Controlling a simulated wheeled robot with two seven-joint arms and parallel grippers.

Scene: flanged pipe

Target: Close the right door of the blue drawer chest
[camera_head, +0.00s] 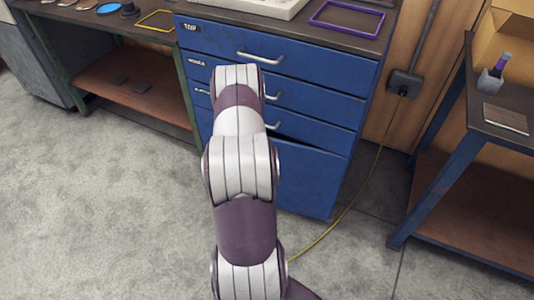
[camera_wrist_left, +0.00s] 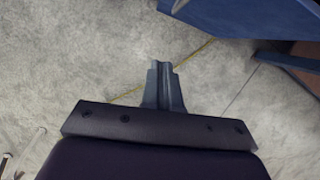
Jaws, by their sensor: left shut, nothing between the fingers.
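The blue drawer chest (camera_head: 330,97) stands at the top centre of the head view. It has several drawers with metal handles. Its right door (camera_head: 313,183) is below the drawers. A dark wedge shows along the door's top edge, so it looks slightly ajar. One of my arms reaches up the middle and hides the left lower front and its own hand. In the left wrist view my left gripper (camera_wrist_left: 162,68) is shut and empty over the floor. A blue panel (camera_wrist_left: 240,17) with a metal handle, apparently the right door, is above right of it, apart from the fingers.
A workbench (camera_head: 125,75) with a brown lower shelf stands left of the chest. A blue-legged table (camera_head: 437,185) stands at the right. A yellow cable (camera_head: 345,213) runs from a wall box (camera_head: 405,84) across the floor. The grey floor (camera_head: 100,200) at the left is clear.

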